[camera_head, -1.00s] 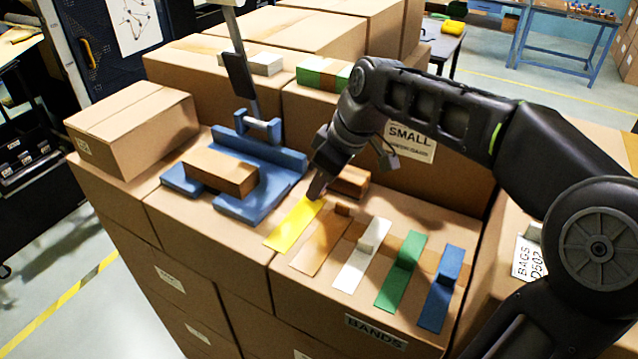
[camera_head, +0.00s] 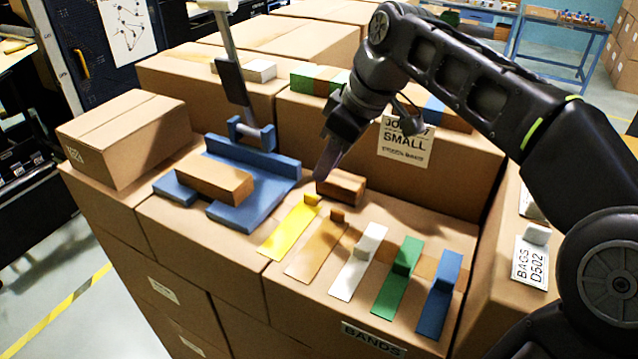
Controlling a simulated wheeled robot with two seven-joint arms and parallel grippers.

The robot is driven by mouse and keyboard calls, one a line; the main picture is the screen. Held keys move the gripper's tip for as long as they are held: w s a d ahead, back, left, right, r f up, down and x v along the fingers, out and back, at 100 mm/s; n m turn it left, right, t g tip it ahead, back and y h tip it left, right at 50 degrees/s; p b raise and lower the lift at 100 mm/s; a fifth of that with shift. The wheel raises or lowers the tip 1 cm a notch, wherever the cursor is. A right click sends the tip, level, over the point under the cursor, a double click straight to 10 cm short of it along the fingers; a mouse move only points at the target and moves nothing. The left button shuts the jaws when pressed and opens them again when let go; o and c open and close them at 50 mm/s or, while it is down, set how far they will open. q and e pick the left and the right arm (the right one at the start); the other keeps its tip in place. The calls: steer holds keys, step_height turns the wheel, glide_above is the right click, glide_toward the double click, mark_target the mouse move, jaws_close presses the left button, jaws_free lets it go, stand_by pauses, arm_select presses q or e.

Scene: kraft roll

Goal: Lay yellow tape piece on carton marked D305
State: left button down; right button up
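The yellow tape piece (camera_head: 287,233) lies on top of a carton at the left end of a row of strips, its small raised tab at the far end. My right gripper (camera_head: 321,178) points down just above and behind that tab, with a small gap showing between them. Its fingers are seen edge-on, so I cannot tell whether they are open. My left gripper is not in view. I cannot read D305 on any carton; the label at the right reads BAGS D502 (camera_head: 531,262).
Brown (camera_head: 315,247), white (camera_head: 357,264), green (camera_head: 398,281) and blue (camera_head: 438,297) strips lie to the right of the yellow one. A brown block (camera_head: 341,186) sits behind. A blue fixture (camera_head: 245,200) stands left, holding another brown block (camera_head: 214,182). Taller cartons close off the back.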

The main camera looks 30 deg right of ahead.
steer(key=p+v, duration=0.2)
steer(key=v, duration=0.2)
steer(key=shift+f, duration=0.1)
steer(key=shift+c, duration=0.2)
